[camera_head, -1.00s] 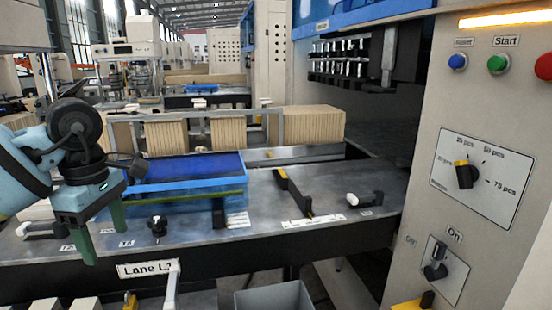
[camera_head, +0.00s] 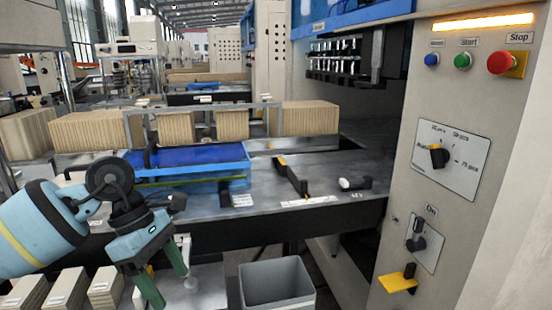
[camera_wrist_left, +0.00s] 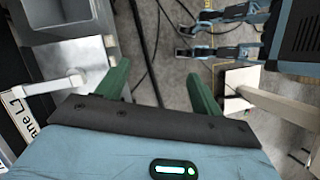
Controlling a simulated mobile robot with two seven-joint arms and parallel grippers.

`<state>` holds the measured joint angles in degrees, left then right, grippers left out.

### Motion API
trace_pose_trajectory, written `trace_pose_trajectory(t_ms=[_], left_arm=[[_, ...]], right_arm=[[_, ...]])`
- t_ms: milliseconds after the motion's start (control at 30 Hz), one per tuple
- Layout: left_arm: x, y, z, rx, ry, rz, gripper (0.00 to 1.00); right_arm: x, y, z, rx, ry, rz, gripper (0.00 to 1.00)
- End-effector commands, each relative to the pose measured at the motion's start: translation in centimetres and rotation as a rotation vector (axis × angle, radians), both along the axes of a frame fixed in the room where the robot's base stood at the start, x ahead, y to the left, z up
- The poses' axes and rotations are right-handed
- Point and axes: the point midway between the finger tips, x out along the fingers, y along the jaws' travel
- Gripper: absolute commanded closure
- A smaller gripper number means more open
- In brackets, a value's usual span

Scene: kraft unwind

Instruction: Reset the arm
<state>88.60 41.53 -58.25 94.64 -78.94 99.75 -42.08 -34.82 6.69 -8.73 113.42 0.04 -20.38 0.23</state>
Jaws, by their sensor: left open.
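My left arm comes in from the left in the head view. Its gripper (camera_head: 167,284) has two green fingers that point down, spread apart and empty, in front of the machine table's front edge. In the left wrist view the same gripper (camera_wrist_left: 160,85) shows its green fingers apart, with only floor and cables between them.
A grey bin (camera_head: 276,285) stands on the floor right of my left gripper. Stacks of kraft pieces (camera_head: 60,290) lie at the lower left. The machine table (camera_head: 270,205) carries a blue tray (camera_head: 195,160). A control panel (camera_head: 450,160) with buttons and knobs stands at the right.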

Motion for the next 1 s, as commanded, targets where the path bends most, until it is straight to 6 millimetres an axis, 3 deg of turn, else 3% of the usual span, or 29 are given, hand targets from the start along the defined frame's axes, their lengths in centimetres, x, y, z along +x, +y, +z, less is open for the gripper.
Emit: trace_pose_trajectory(t_ms=[200, 400, 500, 633, 767, 867, 1000], left_arm=[[-3.7, -8.3, -3.9, -0.366, 0.229, 0.066, 0.33], [-6.5, -14.1, -4.6, -0.715, 0.511, 0.229, 0.33], [-7.2, -15.8, -4.5, -0.874, 0.673, 0.344, 0.33], [-7.3, -16.8, -4.6, -1.063, 0.892, 0.522, 0.33], [-6.7, -16.6, -5.4, -1.23, 1.122, 0.73, 0.33], [-6.0, -15.6, -6.8, -1.342, 1.306, 0.912, 0.33], [-5.3, -13.4, -10.5, -1.469, 1.561, 1.198, 0.33]], right_arm=[[0.2, -0.1, 0.2, -0.002, -0.005, 0.001, 0.64], [-0.1, -0.1, 0.2, -0.002, 0.0, 0.001, 0.64], [0.0, -0.1, 0.3, -0.002, -0.003, 0.001, 0.64], [0.0, -0.1, 0.3, -0.002, -0.005, 0.001, 0.64], [0.1, -0.1, 0.4, -0.003, -0.007, 0.001, 0.64], [0.2, -0.1, 0.5, -0.003, -0.008, 0.001, 0.64], [0.2, -0.1, 0.6, -0.003, -0.011, 0.0, 0.64]])
